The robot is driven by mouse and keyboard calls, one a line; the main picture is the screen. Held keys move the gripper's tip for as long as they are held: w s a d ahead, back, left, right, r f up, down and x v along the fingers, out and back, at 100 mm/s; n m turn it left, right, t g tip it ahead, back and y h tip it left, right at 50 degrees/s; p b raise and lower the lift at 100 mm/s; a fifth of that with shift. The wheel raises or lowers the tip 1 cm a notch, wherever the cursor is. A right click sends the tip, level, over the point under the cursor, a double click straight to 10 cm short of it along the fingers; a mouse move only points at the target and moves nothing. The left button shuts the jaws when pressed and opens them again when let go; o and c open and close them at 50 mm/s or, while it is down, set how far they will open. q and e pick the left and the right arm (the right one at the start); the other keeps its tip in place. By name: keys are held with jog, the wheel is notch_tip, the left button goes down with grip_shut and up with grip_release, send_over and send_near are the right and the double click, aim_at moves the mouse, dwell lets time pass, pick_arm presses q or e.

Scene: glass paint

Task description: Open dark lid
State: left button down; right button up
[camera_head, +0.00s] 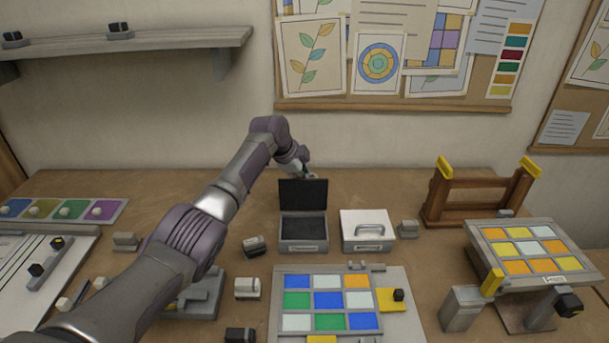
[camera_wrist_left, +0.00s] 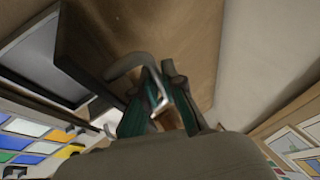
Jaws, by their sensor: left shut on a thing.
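The dark lid (camera_head: 303,194) stands upright at the back of its grey box (camera_head: 303,246), whose dark inside is uncovered. My left arm reaches in from the left, and my left gripper (camera_head: 302,170) is behind the lid's top edge, mostly hidden in the head view. In the left wrist view, the gripper's teal fingers (camera_wrist_left: 158,110) are shut on the grey handle (camera_wrist_left: 126,64) of the lid (camera_wrist_left: 84,48). The open box (camera_wrist_left: 40,50) shows beyond the lid there. My right gripper is not in view.
A white-lidded box (camera_head: 367,236) stands right of the open box. A colored glass panel (camera_head: 328,300) lies in front. A wooden rack (camera_head: 478,192) and a tilted panel (camera_head: 530,250) stand at the right. Small blocks (camera_head: 254,246) sit left of the box.

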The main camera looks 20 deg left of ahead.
pick_arm(q)
jog(key=shift+w+a+r, duration=0.1)
jog(key=shift+w+r, duration=0.1)
jog(key=c, duration=1.5)
grip_release()
jog(key=shift+w+f, duration=0.1)
jog(key=shift+f, duration=0.15)
jog(key=shift+v, duration=0.8)
jog(key=v, duration=1)
jog(key=shift+s+r, duration=0.2)
jog(key=shift+r, duration=0.15)
